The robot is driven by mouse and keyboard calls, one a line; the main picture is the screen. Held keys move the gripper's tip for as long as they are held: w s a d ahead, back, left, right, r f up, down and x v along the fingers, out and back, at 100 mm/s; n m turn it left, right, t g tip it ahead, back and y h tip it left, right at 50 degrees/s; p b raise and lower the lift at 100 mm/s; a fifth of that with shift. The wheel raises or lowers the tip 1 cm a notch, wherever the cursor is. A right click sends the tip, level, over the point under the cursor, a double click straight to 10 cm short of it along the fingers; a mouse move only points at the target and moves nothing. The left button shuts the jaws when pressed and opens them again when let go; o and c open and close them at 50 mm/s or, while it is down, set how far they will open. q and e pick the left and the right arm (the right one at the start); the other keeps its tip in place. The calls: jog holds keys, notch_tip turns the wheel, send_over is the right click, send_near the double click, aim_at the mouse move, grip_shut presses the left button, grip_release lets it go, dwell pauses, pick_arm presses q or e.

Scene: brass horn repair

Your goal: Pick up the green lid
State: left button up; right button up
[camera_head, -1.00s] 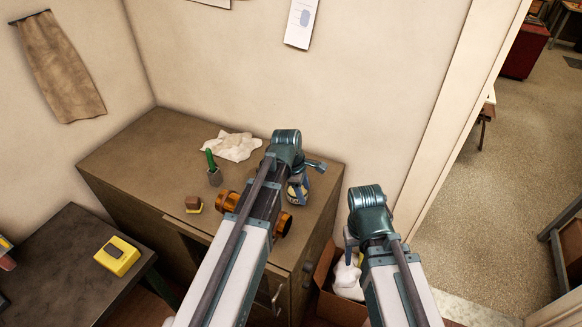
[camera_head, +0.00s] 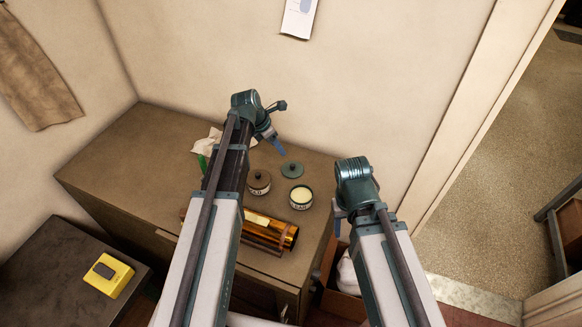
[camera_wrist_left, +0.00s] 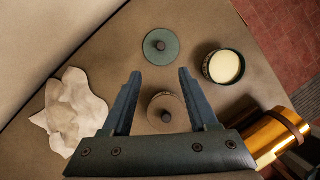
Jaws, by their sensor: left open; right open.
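The green lid (camera_head: 292,169) is a flat round disc with a dark knob, lying on the cabinet top. In the left wrist view the green lid (camera_wrist_left: 161,46) lies just beyond the fingertips, between their lines. My left gripper (camera_head: 277,145) is above the cabinet near the back; its open, empty fingers show in the wrist view (camera_wrist_left: 160,76). A brown-lidded jar (camera_head: 259,182) stands beside the green lid and shows between the fingers (camera_wrist_left: 168,112). An open jar of pale cream (camera_head: 301,196) stands right of it. My right gripper (camera_head: 341,220) is right of the cabinet, its fingers partly seen.
An amber cylinder (camera_head: 275,233) lies along the cabinet's front. A crumpled white cloth (camera_wrist_left: 72,108) lies left of the lid. The wall rises behind the cabinet. A yellow box (camera_head: 108,275) sits on the dark table at left. A cardboard box (camera_head: 342,290) stands below on the right.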

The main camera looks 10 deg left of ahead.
pick_arm(q)
jog(key=b, duration=0.7)
send_over(292, 165)
jog(key=s+a, duration=0.2)
jog(key=f, duration=0.7)
jog(key=shift+s+a+f, duration=0.15)
jog(key=shift+a+f, duration=0.05)
jog(key=shift+d+f+b, duration=0.15)
jog(key=shift+f+b, duration=0.1)
jog(key=shift+b, duration=0.1)
jog(key=b+x, duration=0.4)
jog(key=x, duration=0.1)
jog(key=shift+w+d+f+b, duration=0.1)
jog(key=shift+w+d+b, duration=0.1)
jog(key=shift+b, duration=0.15)
grip_shut()
